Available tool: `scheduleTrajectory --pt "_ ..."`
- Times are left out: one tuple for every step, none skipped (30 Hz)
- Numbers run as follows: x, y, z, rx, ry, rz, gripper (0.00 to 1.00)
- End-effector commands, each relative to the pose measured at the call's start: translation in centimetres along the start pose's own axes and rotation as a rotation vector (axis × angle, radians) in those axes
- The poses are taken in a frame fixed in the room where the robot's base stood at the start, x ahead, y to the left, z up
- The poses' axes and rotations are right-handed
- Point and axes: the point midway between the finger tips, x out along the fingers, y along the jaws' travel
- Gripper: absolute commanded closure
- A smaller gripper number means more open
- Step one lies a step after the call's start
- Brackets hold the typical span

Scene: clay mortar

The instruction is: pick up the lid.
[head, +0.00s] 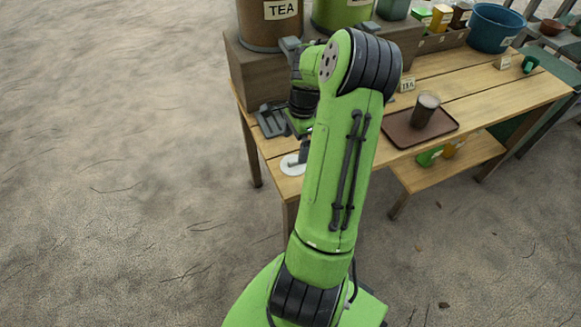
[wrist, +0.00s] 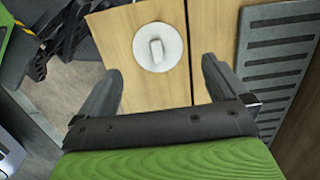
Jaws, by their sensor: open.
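The lid (wrist: 172,50) is a small white disc with a raised pale knob in its middle, lying flat on the wooden table (wrist: 120,32). In the head view the lid (head: 289,166) shows at the near left corner of the table, partly covered by my arm. My gripper (wrist: 160,72) is open and empty. In the wrist view its two dark fingers stand wide apart, to either side of the lid's line, with the lid showing beyond the fingertips. I see no contact with the lid. In the head view my gripper is mostly hidden behind my arm.
A grey slotted rack (wrist: 275,62) lies on the table right of the lid in the wrist view. A brown tray (head: 400,137) with a cup (head: 424,110) stands to the right. A TEA canister (head: 268,30) and a green canister (head: 335,14) stand on the raised wooden shelf behind.

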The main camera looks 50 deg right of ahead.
Motion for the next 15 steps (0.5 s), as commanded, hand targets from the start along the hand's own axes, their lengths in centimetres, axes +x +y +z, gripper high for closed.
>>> scheduleTrajectory --pt "0.8 0.0 0.0 0.000 -0.001 0.001 0.00" --pt "1.0 0.1 0.0 0.000 -0.001 0.002 0.00" --pt "1.3 0.1 0.0 0.001 0.000 0.002 0.00" --pt "1.5 0.1 0.0 0.001 0.000 0.001 0.00" --pt "1.8 0.1 -0.1 0.001 0.001 0.001 0.00" --pt "2.4 0.2 0.0 0.000 0.000 0.001 0.00" --pt "2.9 0.3 0.0 0.000 -0.001 0.001 0.00" --pt "3.5 0.3 -0.1 0.000 -0.001 0.002 0.00" --pt "4.5 0.5 -0.1 0.000 -0.002 0.003 0.00" --pt "5.1 0.5 -0.1 0.000 -0.002 0.003 0.00" --pt "5.6 0.5 -0.1 0.000 -0.001 0.002 0.00" --pt "6.1 0.4 -0.1 0.000 -0.001 0.002 0.00" --pt "6.3 0.4 -0.1 0.000 -0.001 0.001 0.00" --pt "6.4 0.4 -0.1 0.000 0.000 0.001 0.00" --pt "6.3 0.4 -0.1 0.000 0.001 0.000 0.00"
